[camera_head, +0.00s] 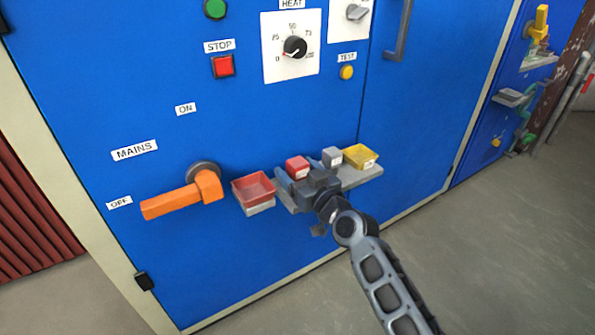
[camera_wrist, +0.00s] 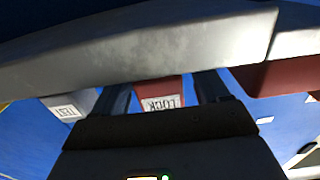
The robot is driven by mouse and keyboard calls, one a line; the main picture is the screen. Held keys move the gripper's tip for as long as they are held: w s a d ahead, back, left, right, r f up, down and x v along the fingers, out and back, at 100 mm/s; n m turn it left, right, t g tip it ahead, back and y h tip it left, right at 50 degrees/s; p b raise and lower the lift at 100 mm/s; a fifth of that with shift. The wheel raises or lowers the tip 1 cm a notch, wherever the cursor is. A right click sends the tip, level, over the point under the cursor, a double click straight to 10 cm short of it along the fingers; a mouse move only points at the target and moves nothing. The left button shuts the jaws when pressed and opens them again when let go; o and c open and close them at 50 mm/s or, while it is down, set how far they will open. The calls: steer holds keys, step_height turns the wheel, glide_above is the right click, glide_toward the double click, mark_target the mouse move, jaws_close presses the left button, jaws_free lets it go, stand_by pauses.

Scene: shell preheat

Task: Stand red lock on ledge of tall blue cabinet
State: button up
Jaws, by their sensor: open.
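The red lock (camera_head: 297,166) is a small block on the grey ledge (camera_head: 363,176) of the tall blue cabinet (camera_head: 120,80). In the wrist view the lock (camera_wrist: 160,95), with an upside-down LOCK label, shows between my two dark fingers, against the grey ledge (camera_wrist: 130,50). My gripper (camera_head: 302,178) is open at the ledge, one finger on each side of the lock. Small gaps show beside the lock in the wrist view. My gripper hides the lock's lower part and the middle of the ledge in the head view.
A grey block (camera_head: 331,157), labelled TEST in the wrist view (camera_wrist: 68,106), stands right of the lock. A yellow tray (camera_head: 361,157) is at the ledge's right. A red tray (camera_head: 254,188) is to the left, beside the orange mains handle (camera_head: 180,197).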

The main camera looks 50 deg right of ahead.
steer(key=b+v, duration=0.1)
steer(key=v, duration=1.1)
steer(key=s+a+f+n+g+y, duration=0.1)
steer(key=s+a, duration=0.4)
steer(key=s, duration=0.3)
steer(key=s+a+f+n+g+y, duration=0.1)
steer(key=s+a+f, duration=0.1)
steer(key=s+a, duration=0.5)
steer(key=s+a+r+n+y, duration=0.1)
steer(key=s+a+r+y, duration=0.2)
steer(key=s, duration=1)
steer(key=a+r, duration=0.3)
steer(key=shift+a+g, duration=0.25)
steer(key=shift+g, duration=0.05)
steer(key=shift+s, duration=0.1)
steer(key=shift+c, duration=0.3)
